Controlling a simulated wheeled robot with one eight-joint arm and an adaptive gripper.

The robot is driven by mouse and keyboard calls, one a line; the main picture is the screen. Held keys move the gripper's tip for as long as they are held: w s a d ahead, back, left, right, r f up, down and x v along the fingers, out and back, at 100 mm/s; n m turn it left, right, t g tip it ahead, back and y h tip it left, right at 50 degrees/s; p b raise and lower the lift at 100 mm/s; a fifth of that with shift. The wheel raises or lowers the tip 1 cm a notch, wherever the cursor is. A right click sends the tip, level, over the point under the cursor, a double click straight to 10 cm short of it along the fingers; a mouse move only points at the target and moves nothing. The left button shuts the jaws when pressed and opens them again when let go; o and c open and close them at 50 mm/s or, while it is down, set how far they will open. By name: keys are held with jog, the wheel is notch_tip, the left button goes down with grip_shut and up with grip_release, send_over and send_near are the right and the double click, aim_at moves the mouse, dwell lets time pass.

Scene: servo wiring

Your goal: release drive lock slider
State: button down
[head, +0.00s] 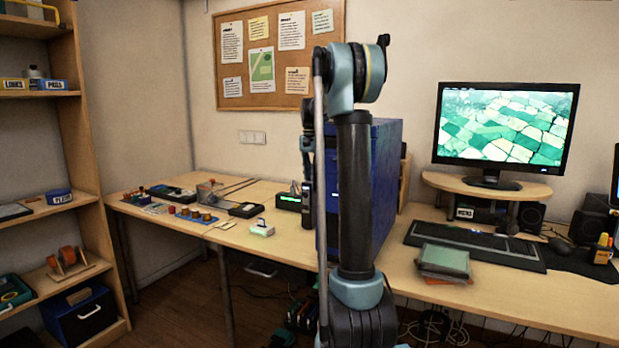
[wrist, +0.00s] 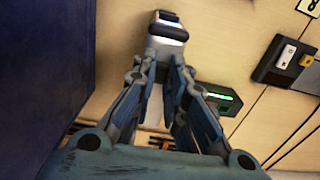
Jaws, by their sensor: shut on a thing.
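My gripper (wrist: 165,62) points away from the camera in the wrist view, its two fingers close together at the tips. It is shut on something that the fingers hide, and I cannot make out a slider. A white device (wrist: 167,35) with a dark top and a bright lit strip shows at and beyond the fingertips; I cannot tell whether they touch it. A white device (head: 262,228) with a greenish light stands on the table in the head view. There my gripper (head: 307,222) hangs by the left side of the blue case, right of that device.
The blue case (head: 383,185) stands close beside my gripper and fills the left of the wrist view (wrist: 45,70). A black box with green lights (head: 288,201) is nearby. Several small parts lie farther left on the table. A monitor (head: 505,135) and keyboard (head: 475,244) are at right.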

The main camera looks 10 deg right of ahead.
jog(key=c, duration=1.6)
grip_release()
notch_tip(320, 180, up, 12)
jog(key=shift+w+f, duration=0.1)
